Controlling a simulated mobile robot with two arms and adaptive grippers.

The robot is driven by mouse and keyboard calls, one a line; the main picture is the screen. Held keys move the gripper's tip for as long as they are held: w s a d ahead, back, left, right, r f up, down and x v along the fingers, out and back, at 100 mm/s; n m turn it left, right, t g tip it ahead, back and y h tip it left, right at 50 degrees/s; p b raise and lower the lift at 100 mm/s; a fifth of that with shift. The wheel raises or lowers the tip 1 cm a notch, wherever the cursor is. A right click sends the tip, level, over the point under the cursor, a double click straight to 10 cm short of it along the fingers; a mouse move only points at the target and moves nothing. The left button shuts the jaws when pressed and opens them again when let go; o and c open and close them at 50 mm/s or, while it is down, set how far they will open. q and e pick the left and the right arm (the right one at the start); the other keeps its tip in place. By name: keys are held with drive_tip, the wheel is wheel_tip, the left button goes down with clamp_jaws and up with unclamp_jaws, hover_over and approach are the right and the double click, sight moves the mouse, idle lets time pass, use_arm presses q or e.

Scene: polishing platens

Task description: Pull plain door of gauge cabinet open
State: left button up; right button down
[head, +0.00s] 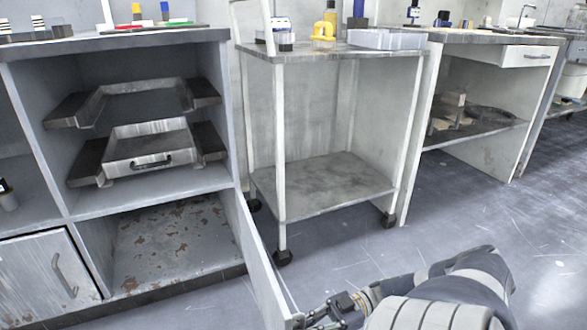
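The grey cabinet (150,198) stands at the left. A plain grey door (262,262) on the right side of its lower compartment stands open, swung out toward me and seen nearly edge-on. The open compartment behind it shows a bare, rust-spotted floor (170,245). My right gripper (308,318) is at the bottom of the view, close by the free end of this door. Its fingertips are partly cut off, and whether they touch or hold the door cannot be told. My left gripper is not in view.
A closed door with a bar handle (65,275) is at the lower left. A metal drawer tray (150,150) sits in the upper compartment. A wheeled cart (320,185) stands right of the open door. The floor (480,215) at the right is clear.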

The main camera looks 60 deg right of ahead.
drive_tip(key=shift+s+d, duration=0.35)
drive_tip(key=shift+d, duration=0.05)
drive_tip(key=c, duration=1.7)
unclamp_jaws()
drive_tip(key=shift+o, duration=0.2)
drive_tip(key=shift+d, duration=0.1)
drive_tip(key=v, duration=1.1)
drive_tip(key=shift+s+d, duration=0.2)
drive_tip(key=shift+d, duration=0.15)
drive_tip(key=shift+f, duration=0.1)
